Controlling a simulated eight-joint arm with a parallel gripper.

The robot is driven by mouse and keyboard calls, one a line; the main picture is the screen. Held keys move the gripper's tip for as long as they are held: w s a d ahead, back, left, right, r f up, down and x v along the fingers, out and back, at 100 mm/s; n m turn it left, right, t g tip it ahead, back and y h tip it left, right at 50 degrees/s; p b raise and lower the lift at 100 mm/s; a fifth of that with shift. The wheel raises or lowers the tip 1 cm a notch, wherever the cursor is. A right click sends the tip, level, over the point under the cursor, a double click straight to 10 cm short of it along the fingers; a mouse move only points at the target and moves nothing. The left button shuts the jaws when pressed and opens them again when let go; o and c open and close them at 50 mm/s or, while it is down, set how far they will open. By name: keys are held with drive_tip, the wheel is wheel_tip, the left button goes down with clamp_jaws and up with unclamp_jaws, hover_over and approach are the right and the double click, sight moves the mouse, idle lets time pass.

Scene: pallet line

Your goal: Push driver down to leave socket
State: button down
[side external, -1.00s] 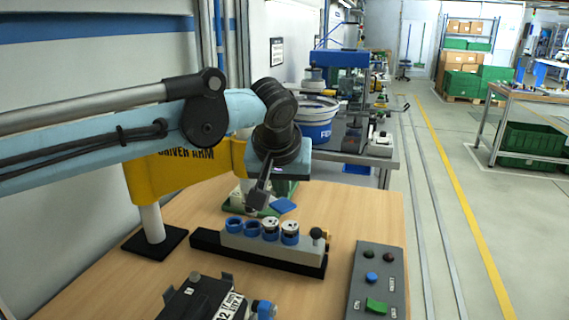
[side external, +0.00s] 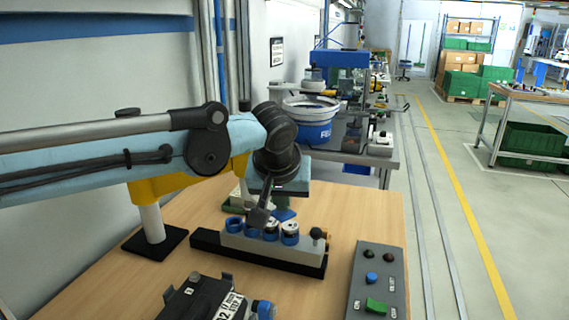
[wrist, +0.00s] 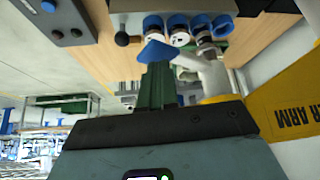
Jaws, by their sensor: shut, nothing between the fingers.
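The yellow driver arm (side external: 160,187), on its white post, stands at the left of the table, partly hidden behind my arm. Its lettered side shows at the right of the wrist view (wrist: 288,98). A grey socket rack (side external: 270,247) on a black base holds a row of blue-ringed sockets (side external: 290,234); the right two have white inserts. They also show at the top of the wrist view (wrist: 178,28). My gripper (wrist: 155,50), green with a blue tip, is shut and empty, just behind the rack; its tip (side external: 284,214) is partly visible. I cannot tell whether it touches anything.
A black knob (side external: 318,233) stands at the rack's right end. A button panel (side external: 374,285) lies at the front right and a black box (side external: 205,300) at the front left. A white part on a green base (side external: 238,200) stands behind the rack. Bare wood lies right of the rack.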

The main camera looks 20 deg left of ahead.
sight(282, 215)
drive_tip(key=shift+f, duration=1.85)
drive_tip(key=shift+r, duration=4.85)
